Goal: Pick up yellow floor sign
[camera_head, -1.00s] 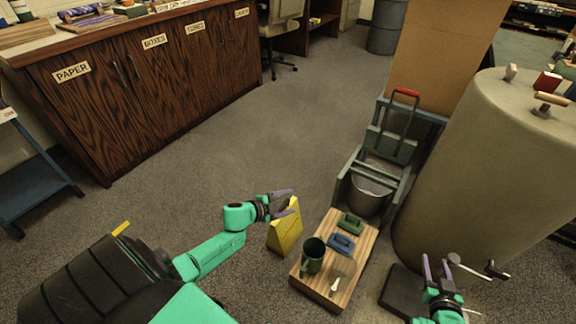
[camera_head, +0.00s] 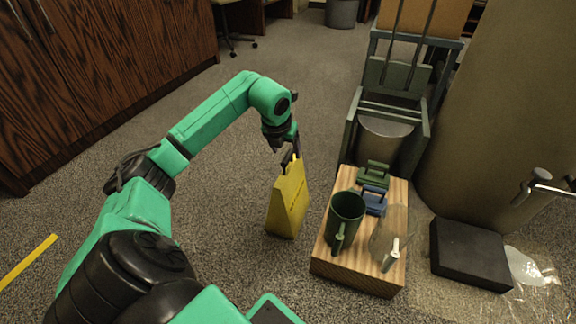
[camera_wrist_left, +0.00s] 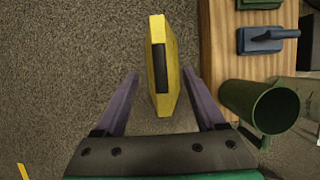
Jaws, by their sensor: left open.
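The yellow floor sign (camera_head: 288,203) stands upright on the carpet, left of the wooden board. It has a dark strip along its top edge in the left wrist view (camera_wrist_left: 162,66). My left gripper (camera_head: 290,155) points down at the top of the sign. In the left wrist view my left gripper (camera_wrist_left: 160,90) is open, with one purple finger on each side of the sign and gaps visible between fingers and sign. My right gripper is not in the current views.
Close right of the sign, a wooden board (camera_head: 333,262) carries a green mug (camera_head: 345,215), a blue tool (camera_head: 374,200), a green tool (camera_head: 373,174) and a clear scoop-like item (camera_head: 390,240). A black block (camera_head: 470,254) lies further right. Carpet left of the sign is clear.

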